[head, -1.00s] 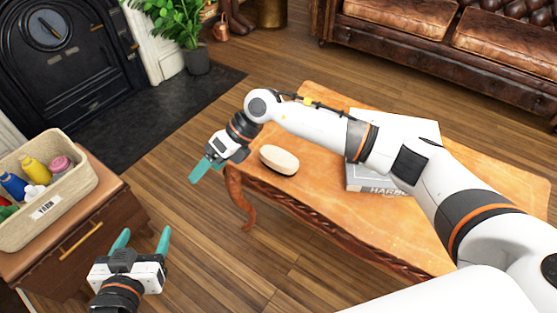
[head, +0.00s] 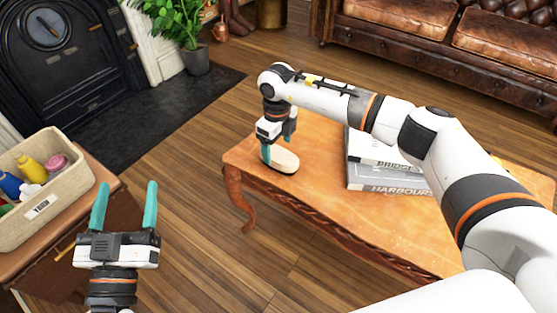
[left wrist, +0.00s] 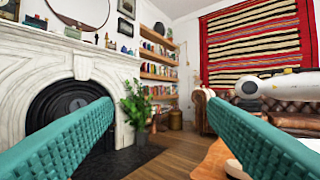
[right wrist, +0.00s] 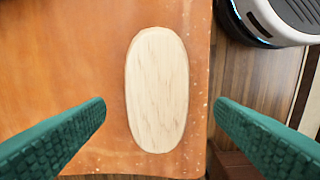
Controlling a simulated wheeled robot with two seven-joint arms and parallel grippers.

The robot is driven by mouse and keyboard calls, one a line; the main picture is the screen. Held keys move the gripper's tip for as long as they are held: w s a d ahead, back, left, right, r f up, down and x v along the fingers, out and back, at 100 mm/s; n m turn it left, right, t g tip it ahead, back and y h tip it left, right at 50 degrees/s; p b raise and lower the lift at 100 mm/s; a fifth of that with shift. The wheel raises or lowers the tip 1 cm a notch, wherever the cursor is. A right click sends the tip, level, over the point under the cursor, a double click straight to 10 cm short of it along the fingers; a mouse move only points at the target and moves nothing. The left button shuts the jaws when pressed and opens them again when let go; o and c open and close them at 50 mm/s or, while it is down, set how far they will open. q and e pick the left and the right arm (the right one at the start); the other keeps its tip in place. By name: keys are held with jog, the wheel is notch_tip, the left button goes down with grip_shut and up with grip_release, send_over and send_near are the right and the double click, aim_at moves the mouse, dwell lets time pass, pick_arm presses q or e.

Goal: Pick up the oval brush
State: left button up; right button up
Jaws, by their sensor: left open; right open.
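The oval brush (head: 280,161) lies on the left end of the wooden coffee table (head: 300,200) in the head view. Its pale wooden back faces up. In the right wrist view the brush (right wrist: 157,90) is upright in the picture, between and beyond the two fingers. My right gripper (head: 277,150) points down just above the brush, open, with one finger by the brush's left end side. Whether the fingers touch it I cannot tell. My left gripper (head: 124,207) is open and empty, away from the table, beside the wooden cabinet. The brush's underside is hidden.
Grey books (head: 390,170) are stacked on the table right of the brush, partly under my right arm. A leather sofa (head: 430,35) is behind. Bare floor lies left of the table.

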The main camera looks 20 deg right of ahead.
aim_at(277, 153)
jog(key=shift+f, duration=0.55)
notch_tip(277, 153, down, 3)
jog(key=shift+w+f+b, duration=0.15)
jog(key=shift+f+b, duration=0.05)
jog(key=shift+b, duration=0.8)
jog(key=shift+f, duration=0.4)
pick_arm(q)
jog(key=s+r+t+h, duration=0.2)
jog(key=s+r+t, duration=0.2)
jog(key=r+t, duration=0.1)
jog(key=shift+r, duration=0.75)
pick_arm(e)
jog(key=c, duration=1.1)
pick_arm(q)
jog(key=shift+w, duration=0.1)
pick_arm(e)
jog(key=shift+d+r, duration=0.1)
